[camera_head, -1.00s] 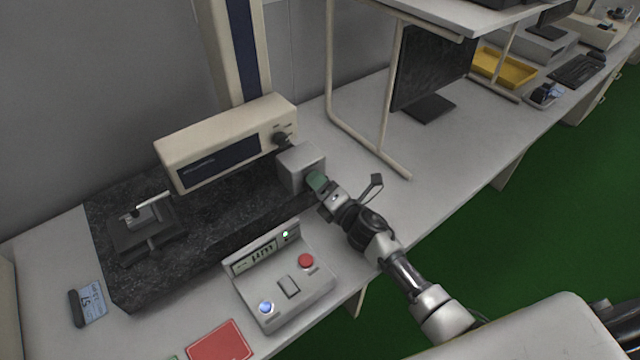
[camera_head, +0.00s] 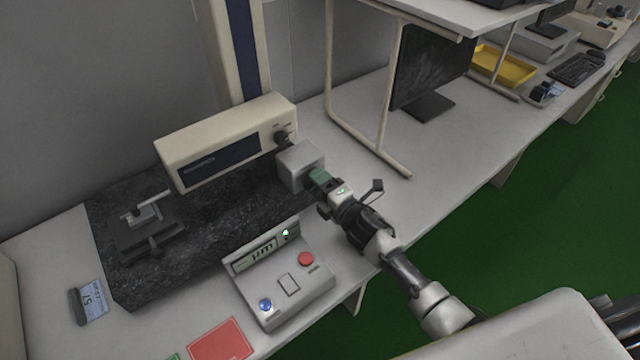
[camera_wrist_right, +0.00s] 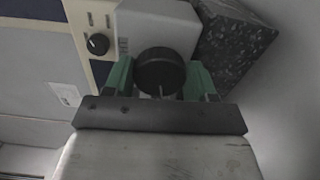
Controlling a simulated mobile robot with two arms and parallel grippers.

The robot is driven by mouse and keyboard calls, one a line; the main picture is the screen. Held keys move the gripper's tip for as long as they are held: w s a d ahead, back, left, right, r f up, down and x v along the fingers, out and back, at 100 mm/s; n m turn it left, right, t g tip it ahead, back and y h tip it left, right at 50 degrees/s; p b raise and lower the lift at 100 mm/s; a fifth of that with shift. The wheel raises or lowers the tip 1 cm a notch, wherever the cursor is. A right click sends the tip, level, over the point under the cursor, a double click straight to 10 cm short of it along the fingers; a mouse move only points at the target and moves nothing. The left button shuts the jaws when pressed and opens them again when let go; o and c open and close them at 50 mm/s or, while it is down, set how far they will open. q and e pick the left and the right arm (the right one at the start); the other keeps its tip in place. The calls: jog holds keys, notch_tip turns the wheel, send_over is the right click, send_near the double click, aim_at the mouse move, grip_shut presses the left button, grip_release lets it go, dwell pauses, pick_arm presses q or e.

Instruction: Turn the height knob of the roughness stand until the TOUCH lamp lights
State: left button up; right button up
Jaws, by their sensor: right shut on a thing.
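The roughness stand has a cream drive unit (camera_head: 215,150) over a dark granite base (camera_head: 205,245), with a grey box (camera_head: 292,170) at its right end. My right gripper (camera_head: 319,178) is at this box. In the right wrist view, the black height knob (camera_wrist_right: 160,72) sits between the green fingers of the right gripper (camera_wrist_right: 161,82), which are shut on it. A small lamp (camera_head: 285,233) on the control box (camera_head: 308,285) glows green; its label is too small to read. My left gripper is not in view.
The control box carries a red button (camera_head: 306,258), a blue button (camera_head: 265,305) and a display (camera_head: 255,257). A small fixture (camera_head: 150,235) stands on the granite. A red card (camera_head: 220,340) lies at the front. A shelf leg (camera_head: 390,165) and a monitor (camera_head: 432,75) are to the right.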

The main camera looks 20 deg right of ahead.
jog(key=o, duration=0.9)
jog(key=shift+s, duration=0.1)
jog(key=b+v, duration=0.1)
jog(key=v, duration=0.9)
jog(key=shift+s+d, duration=0.15)
jog(key=shift+s, duration=0.2)
